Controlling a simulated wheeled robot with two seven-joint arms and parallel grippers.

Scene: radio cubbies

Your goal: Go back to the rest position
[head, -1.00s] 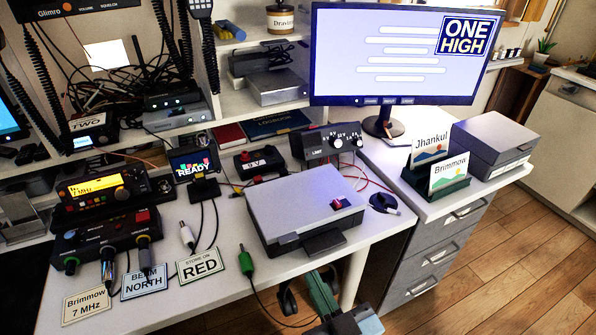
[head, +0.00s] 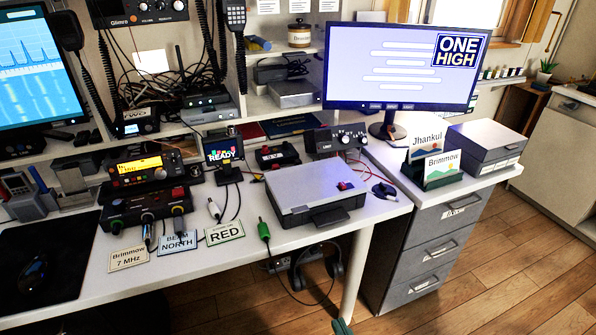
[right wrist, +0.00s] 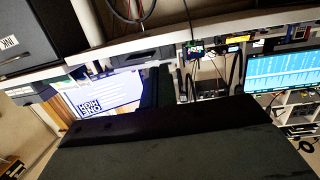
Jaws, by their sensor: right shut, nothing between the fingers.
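My right gripper (head: 342,326) shows only as a small dark green tip at the bottom edge of the head view, below the front edge of the desk (head: 330,245). It is shut and empty, apart from everything on the desk. In the right wrist view its dark fingers (right wrist: 160,87) stand close together in front of a tilted view of the desk and screens. My left gripper is not in the head view.
The desk holds radios (head: 145,172), label cards (head: 178,243), a grey box (head: 316,198) and a monitor (head: 400,60). A drawer cabinet (head: 430,240) stands to the right. Headphones (head: 318,268) hang under the desk edge. The wooden floor (head: 480,285) in front is clear.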

